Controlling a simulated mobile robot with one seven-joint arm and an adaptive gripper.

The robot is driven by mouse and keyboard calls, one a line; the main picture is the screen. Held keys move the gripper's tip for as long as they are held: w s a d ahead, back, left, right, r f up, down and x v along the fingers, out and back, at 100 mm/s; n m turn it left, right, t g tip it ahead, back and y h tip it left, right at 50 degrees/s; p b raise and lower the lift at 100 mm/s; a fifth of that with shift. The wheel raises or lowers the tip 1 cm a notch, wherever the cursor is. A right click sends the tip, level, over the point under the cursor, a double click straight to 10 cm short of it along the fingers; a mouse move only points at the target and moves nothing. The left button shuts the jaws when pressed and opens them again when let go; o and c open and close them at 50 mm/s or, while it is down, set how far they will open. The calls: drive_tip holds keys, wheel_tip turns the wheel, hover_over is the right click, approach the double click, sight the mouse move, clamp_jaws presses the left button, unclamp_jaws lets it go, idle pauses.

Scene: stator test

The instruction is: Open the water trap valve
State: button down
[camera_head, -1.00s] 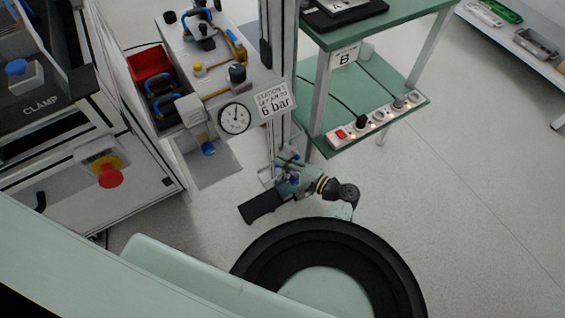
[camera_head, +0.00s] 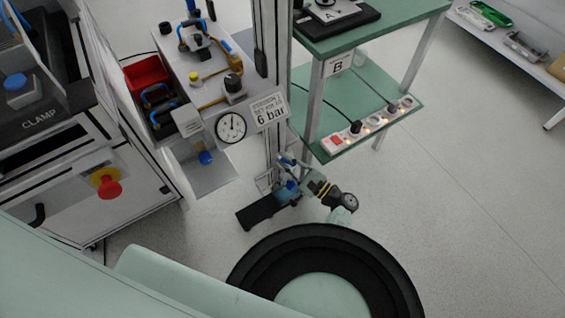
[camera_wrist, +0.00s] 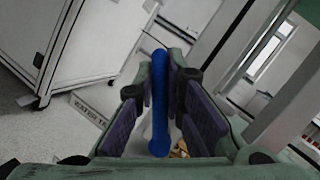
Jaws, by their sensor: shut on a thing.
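The long blue valve handle (camera_wrist: 158,105) stands between the purple finger pads of my gripper (camera_wrist: 162,80) in the wrist view. The jaws are closed in on it from both sides. The pads hide parts of the valve behind, and a bit of brass-coloured metal shows below the handle. A plate reading "WATER TRAP" (camera_wrist: 88,108) lies to the left, partly hidden by a finger. In the head view my gripper (camera_head: 287,181) is low beside the post, under the gauge panel. Blue shows there, but the grip is too small to make out.
A pressure gauge (camera_head: 231,128) and a "6 bar" sign (camera_head: 269,109) are above my gripper. A green bench (camera_head: 346,142) with a power strip (camera_head: 370,127) stands to the right. A cabinet with a red emergency button (camera_head: 109,188) is at left. Floor at right is clear.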

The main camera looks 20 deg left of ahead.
drive_tip(key=m, duration=0.1)
drive_tip(key=w+m+t, duration=0.1)
drive_tip(key=m, duration=0.1)
drive_tip(key=d+m+t, duration=0.1)
drive_tip(key=shift+w+r+y, duration=0.15)
drive_tip(key=shift+r+y, duration=0.15)
drive_tip(key=shift+r, duration=0.1)
drive_tip(key=shift+w+d+m+t+p, duration=0.15)
drive_tip(key=shift+w+d+m+t, duration=0.15)
drive_tip(key=shift+m+t, duration=0.65)
drive_tip(key=shift+w+d+m+t+p, duration=0.2)
drive_tip(key=shift+w+m+t, duration=0.15)
drive_tip(key=shift+m, duration=1.1)
drive_tip(key=c, duration=1.7)
unclamp_jaws()
drive_tip(key=shift+o, duration=0.2)
drive_tip(key=v, duration=1.2)
drive_tip(key=shift+r, duration=0.2)
drive_tip(key=shift+s, duration=0.1)
drive_tip(key=shift+d, duration=0.1)
